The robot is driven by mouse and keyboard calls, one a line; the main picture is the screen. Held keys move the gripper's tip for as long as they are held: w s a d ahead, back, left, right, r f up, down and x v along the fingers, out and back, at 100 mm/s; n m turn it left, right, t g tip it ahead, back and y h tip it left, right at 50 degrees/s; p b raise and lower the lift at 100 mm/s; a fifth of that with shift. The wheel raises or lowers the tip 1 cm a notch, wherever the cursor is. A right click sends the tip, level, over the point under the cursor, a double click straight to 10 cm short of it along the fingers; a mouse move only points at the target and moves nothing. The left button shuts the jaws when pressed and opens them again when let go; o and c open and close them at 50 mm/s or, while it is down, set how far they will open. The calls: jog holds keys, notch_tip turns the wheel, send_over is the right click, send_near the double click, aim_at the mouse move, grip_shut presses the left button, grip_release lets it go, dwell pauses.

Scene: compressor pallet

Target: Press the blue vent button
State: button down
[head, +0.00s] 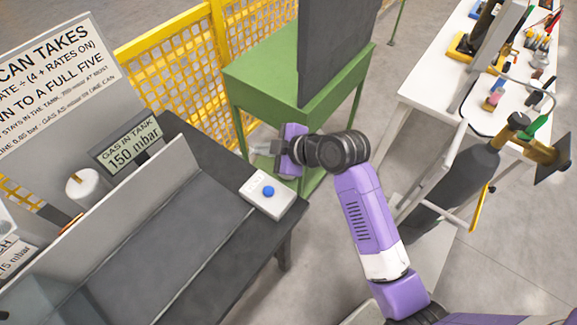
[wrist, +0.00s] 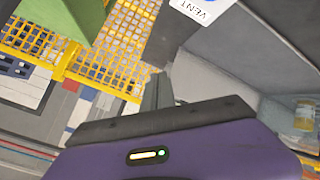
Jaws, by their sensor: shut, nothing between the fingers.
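The blue vent button (head: 268,191) sits on top of a small pale box (head: 258,203) at the right end of the dark bench. My gripper (head: 256,150) is in the air above and beyond the box in the head view, apart from the button. Its fingers are shut with nothing between them. In the wrist view the gripper (wrist: 157,90) shows as dark fingers in the middle. The pale box with the word VENT (wrist: 203,8) is cut off by the top edge there, so I cannot make out the whole button.
A display (head: 133,148) reads gas in tank 150 mbar. A long grey panel (head: 120,235) stands along the dark bench. A green stand (head: 290,75) is behind my gripper, with yellow mesh fencing (head: 165,70) beyond. A white table (head: 450,75) with tools stands at right.

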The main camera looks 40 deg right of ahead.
aim_at(272, 191)
jog(key=s+f+n, duration=0.1)
jog(key=s+f+n+g, duration=0.2)
jog(key=shift+a+f+y, duration=0.25)
jog(key=shift+y, duration=0.15)
notch_tip(272, 191, down, 9)
jog(key=b, duration=0.7)
jog(key=shift+a+r, duration=0.1)
dwell(1.8)
jog(key=shift+f, duration=0.4)
